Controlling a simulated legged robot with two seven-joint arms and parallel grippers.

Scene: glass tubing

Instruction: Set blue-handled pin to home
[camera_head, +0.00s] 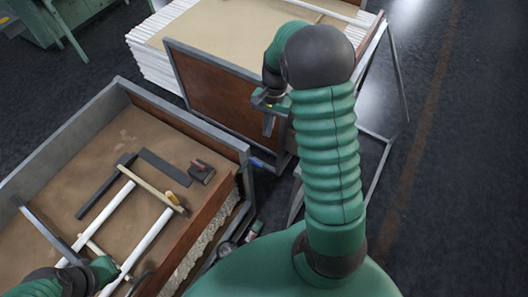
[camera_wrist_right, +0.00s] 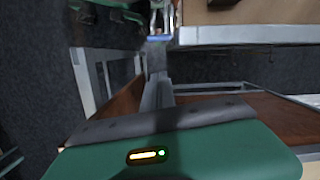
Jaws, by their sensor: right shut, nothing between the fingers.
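The blue-handled pin (camera_head: 258,163) is a small blue piece in the gap between the two carts, by the near cart's top right corner. In the right wrist view the blue piece (camera_wrist_right: 158,38) shows beyond the fingertips. My right gripper (camera_head: 268,126) is shut and empty, pointing down beside the far cart's wooden side. Its fingers (camera_wrist_right: 158,82) are apart from the pin in the right wrist view. My left gripper (camera_head: 106,268) is at the lower left, by the white tubes in the near cart. Its fingers are too hidden to tell their state.
The near cart (camera_head: 190,124) has a raised metal rim and holds white tubes (camera_head: 150,237), dark bars and a small dark block (camera_head: 201,171). The far cart (camera_head: 215,80) has wooden sides and stacked white tubes. Dark floor (camera_head: 460,190) is clear at right.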

